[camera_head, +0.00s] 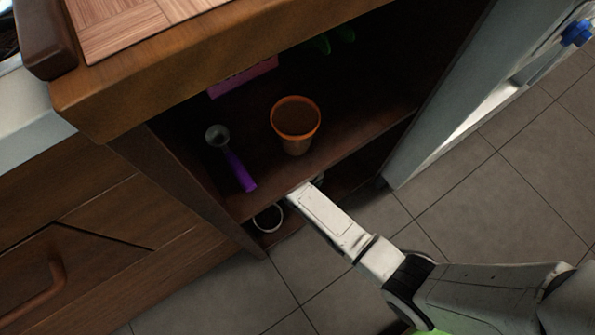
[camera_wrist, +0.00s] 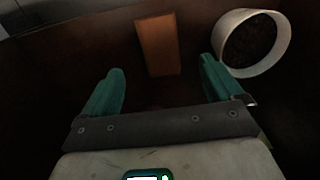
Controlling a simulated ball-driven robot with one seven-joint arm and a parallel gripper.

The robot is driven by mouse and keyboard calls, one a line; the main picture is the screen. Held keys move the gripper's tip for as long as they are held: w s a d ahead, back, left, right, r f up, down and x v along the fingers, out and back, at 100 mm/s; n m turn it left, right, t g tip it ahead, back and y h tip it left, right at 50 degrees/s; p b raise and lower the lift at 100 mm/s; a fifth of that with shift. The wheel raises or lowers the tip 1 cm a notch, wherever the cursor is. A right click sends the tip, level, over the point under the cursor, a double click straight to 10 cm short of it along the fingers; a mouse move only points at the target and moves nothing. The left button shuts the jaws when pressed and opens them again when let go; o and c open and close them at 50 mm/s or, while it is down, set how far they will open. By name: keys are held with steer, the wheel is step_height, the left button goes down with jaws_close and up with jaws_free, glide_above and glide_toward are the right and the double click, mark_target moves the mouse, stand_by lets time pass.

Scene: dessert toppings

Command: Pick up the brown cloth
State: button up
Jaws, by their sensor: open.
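A flat orange-brown rectangle, which looks like the brown cloth (camera_wrist: 158,46), lies on the dark shelf in the wrist view. It is just beyond and between the tips of my gripper (camera_wrist: 160,76). The two teal fingers are spread apart with nothing between them. I cannot tell how far the fingers are above the shelf. In the head view my arm reaches in under the upper shelf, which hides the gripper's fingers and the cloth.
A white pot (camera_wrist: 252,44) with dark contents stands close to the right finger; it also shows on the lower shelf in the head view (camera_head: 281,216). The upper shelf holds an orange pot (camera_head: 295,142), a purple-handled scoop (camera_head: 238,172) and a pink box (camera_head: 243,79).

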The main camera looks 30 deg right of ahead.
steer(key=shift+w+f+b, duration=0.1)
steer(key=shift+f+b, duration=0.4)
steer(key=shift+f, duration=0.35)
step_height(320, 180, down, 6)
steer(key=b, duration=0.3)
steer(key=shift+r+b, duration=0.1)
steer(key=shift+b, duration=0.3)
steer(key=c, duration=1.1)
steer(key=shift+c, duration=0.2)
steer(key=shift+r, duration=0.2)
